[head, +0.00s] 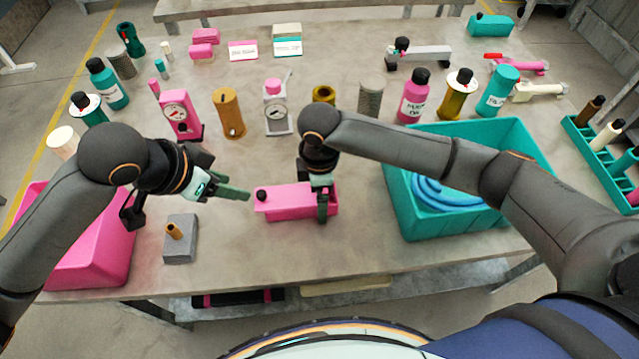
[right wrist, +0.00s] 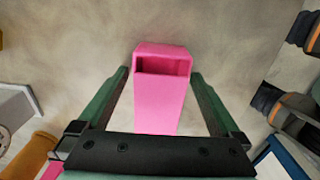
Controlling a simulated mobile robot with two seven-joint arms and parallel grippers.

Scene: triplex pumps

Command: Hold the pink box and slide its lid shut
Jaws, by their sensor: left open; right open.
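The pink box (head: 290,213) lies on the table in the middle of the head view. Its pink lid (head: 270,206) sticks out past the box's left end and carries a black knob (head: 262,194). In the right wrist view the box (right wrist: 160,104) shows an open slot near its far end. My right gripper (head: 322,206) is open over the right part of the box, one finger on each side, with gaps visible in the wrist view. My left gripper (head: 238,191) is open and empty, its fingers pointing right, just left of the knob and apart from it.
A teal bin (head: 402,205) with blue coiled hose stands right of the box. A pink bin (head: 95,262) and a grey block (head: 180,248) with a brass peg stand left. Gauges, a brass cylinder (head: 229,112) and bottles line the back. Table in front of the box is clear.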

